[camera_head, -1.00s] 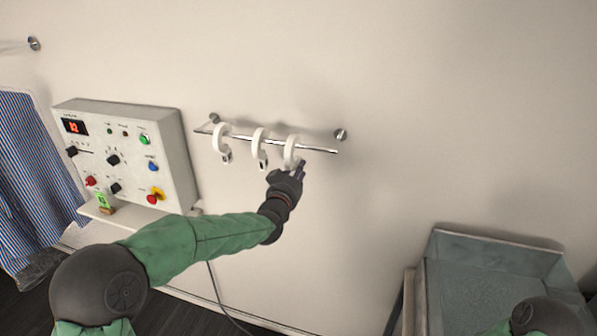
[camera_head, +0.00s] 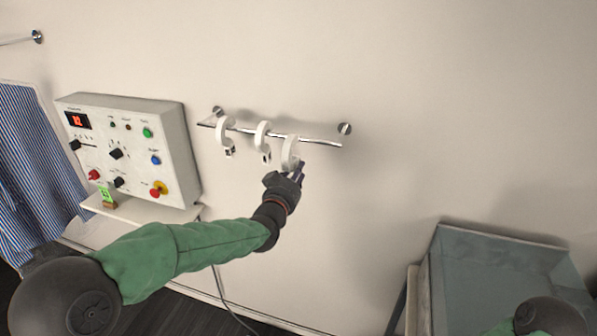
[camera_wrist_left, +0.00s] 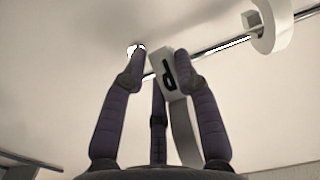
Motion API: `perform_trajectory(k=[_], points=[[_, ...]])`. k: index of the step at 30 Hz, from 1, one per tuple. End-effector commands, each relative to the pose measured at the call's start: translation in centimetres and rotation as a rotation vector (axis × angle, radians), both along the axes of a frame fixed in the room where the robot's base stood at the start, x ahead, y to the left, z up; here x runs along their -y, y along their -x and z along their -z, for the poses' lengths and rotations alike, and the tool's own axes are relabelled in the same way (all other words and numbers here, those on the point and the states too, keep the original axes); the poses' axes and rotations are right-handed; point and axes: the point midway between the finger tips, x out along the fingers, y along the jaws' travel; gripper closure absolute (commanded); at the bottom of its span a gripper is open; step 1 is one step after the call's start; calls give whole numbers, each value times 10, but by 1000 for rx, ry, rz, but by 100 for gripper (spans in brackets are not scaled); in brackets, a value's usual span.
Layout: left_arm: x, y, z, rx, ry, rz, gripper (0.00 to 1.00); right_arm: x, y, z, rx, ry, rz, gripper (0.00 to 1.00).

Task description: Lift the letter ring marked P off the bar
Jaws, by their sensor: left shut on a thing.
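The ring marked P (camera_head: 289,150) is a white open hook, the rightmost of three on the thin metal bar (camera_head: 320,142). My left gripper (camera_head: 296,172) is shut on its lower end. In the left wrist view the white block with the black P (camera_wrist_left: 174,74) sits between the fingers of my left gripper (camera_wrist_left: 160,68), with the curved white band (camera_wrist_left: 184,132) running below it. The bar (camera_wrist_left: 226,45) passes just behind the block. I cannot tell whether the ring touches the bar. My right gripper is out of view.
Two more white rings, the middle one (camera_head: 262,138) and the left one (camera_head: 224,134), hang on the bar. A control panel (camera_head: 188,150) is on the wall at left, beside striped cloth (camera_head: 30,165). A grey bin (camera_head: 500,240) stands lower right. The wall right of the bar is clear.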

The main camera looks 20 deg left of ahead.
Motion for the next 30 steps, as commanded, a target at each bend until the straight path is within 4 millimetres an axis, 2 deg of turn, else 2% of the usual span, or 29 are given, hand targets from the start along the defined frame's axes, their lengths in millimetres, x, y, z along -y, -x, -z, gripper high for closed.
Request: perform_trajectory(k=[30], points=[[-3,87,0,1,0,0,100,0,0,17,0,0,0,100]])
